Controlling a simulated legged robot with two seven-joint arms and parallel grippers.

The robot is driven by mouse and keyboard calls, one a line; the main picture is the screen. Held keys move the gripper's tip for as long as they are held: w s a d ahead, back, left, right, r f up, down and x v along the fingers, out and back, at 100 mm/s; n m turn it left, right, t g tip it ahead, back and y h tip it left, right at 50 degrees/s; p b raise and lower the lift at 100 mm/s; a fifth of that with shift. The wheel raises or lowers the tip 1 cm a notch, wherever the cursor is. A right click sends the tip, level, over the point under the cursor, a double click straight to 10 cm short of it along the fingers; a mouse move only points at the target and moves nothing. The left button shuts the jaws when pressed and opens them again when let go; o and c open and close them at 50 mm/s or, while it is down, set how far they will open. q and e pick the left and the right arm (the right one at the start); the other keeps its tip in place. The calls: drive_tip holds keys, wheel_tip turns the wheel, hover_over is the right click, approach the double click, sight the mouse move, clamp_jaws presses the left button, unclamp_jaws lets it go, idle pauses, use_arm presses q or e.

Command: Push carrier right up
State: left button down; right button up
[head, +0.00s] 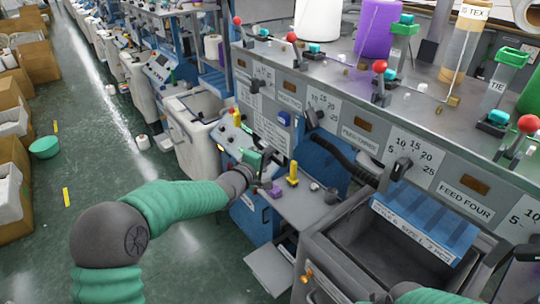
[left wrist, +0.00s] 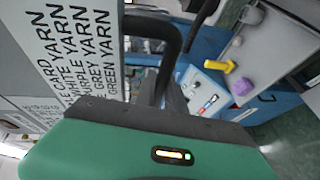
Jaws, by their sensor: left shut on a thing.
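My left gripper (head: 256,164) is at the front of the grey and blue knitting machine, beside the white yarn-list sign (head: 270,132). In the left wrist view, my left gripper (left wrist: 172,88) is shut on a dark curved handle (left wrist: 172,32). The sign (left wrist: 72,50) stands close on the left there. I cannot tell for sure whether this handle belongs to the carrier; the gripper hides part of it. My right gripper is not in view; only parts of my right arm show at the bottom right of the head view.
An open grey bin (head: 385,247) stands at the front right. Red-knobbed levers line the machine top. The green floor (head: 185,245) at left is mostly clear.

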use_arm(q)
drive_tip(key=shift+w+r, duration=0.15)
drive_tip(key=shift+r, duration=0.35)
drive_tip(key=c, duration=1.6)
unclamp_jaws()
drive_tip(key=shift+c, duration=0.2)
drive_tip(key=shift+o, duration=1.2)
drive_tip(key=shift+f, duration=0.2)
drive_tip(key=b+v, duration=0.2)
drive_tip(key=v, duration=1.5)
drive_tip(key=shift+f, duration=0.3)
